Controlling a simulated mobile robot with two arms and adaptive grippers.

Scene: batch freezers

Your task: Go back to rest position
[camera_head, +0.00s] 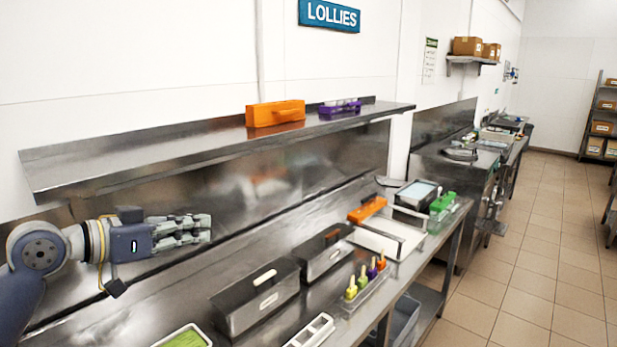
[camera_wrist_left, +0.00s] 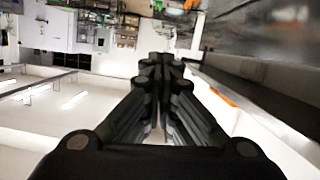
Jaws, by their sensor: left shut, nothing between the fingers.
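My left gripper (camera_head: 183,230) is shut and empty. It hangs above the back of the steel counter (camera_head: 150,315), in front of the steel backsplash and below the wall shelf (camera_head: 200,146). Its fingers point to the right. In the left wrist view the closed fingers (camera_wrist_left: 160,75) fill the middle with nothing between them. My right gripper does not show in either view.
An orange block (camera_head: 275,113) and a purple mould (camera_head: 340,107) sit on the shelf. Below are two lidded steel bins (camera_head: 258,300), a rack of coloured lollies (camera_head: 366,282), a white tray (camera_head: 385,240) and a green item (camera_head: 443,202). The tiled floor at right is clear.

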